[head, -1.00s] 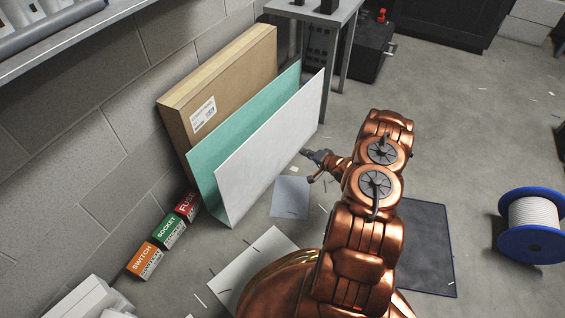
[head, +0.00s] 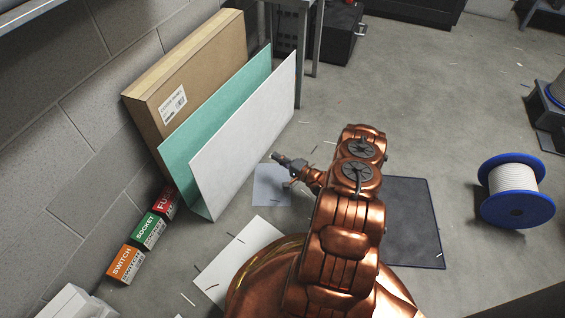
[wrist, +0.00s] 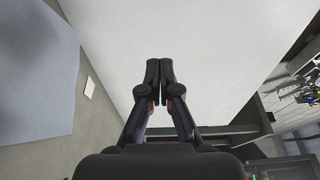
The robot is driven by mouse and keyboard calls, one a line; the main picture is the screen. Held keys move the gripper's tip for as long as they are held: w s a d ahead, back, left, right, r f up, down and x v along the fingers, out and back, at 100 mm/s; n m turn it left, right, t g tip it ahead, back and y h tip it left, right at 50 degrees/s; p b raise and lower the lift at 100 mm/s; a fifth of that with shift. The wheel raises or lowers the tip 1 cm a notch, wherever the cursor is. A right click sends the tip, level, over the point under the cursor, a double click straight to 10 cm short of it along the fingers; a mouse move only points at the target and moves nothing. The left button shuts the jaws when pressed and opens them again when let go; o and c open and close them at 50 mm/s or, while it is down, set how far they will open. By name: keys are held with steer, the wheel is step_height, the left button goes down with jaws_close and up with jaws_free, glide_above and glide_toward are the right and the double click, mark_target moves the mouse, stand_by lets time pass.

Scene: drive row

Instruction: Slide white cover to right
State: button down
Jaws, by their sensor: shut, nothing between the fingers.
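The white cover (head: 245,130) is a flat white panel leaning in front of a teal panel (head: 215,135), its lower edge by the floor. In the wrist view the white panel (wrist: 215,45) fills most of the upper picture. My gripper (head: 277,158) is in front of the panel's lower right part, above a grey sheet on the floor. In the wrist view my gripper (wrist: 159,66) has its fingertips together with nothing between them. The panel lies beyond the fingertips, and a gap shows in the head view.
A cardboard box (head: 200,75) stands behind the panels against the wall. Small labelled boxes (head: 147,232) stand left of them. A table leg (head: 317,45) rises beyond the panel's right edge. Flat sheets and a dark mat (head: 410,220) lie on the floor. A cable spool (head: 515,190) stands right.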

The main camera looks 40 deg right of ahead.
mark_target(255, 144)
steer(key=b+x, duration=0.3)
steer(key=x, duration=0.5)
steer(key=shift+f, duration=0.1)
steer(key=shift+w+a+b, duration=0.1)
steer(key=shift+w+b, duration=0.35)
steer(key=shift+w, duration=0.05)
steer(key=shift+r, duration=0.2)
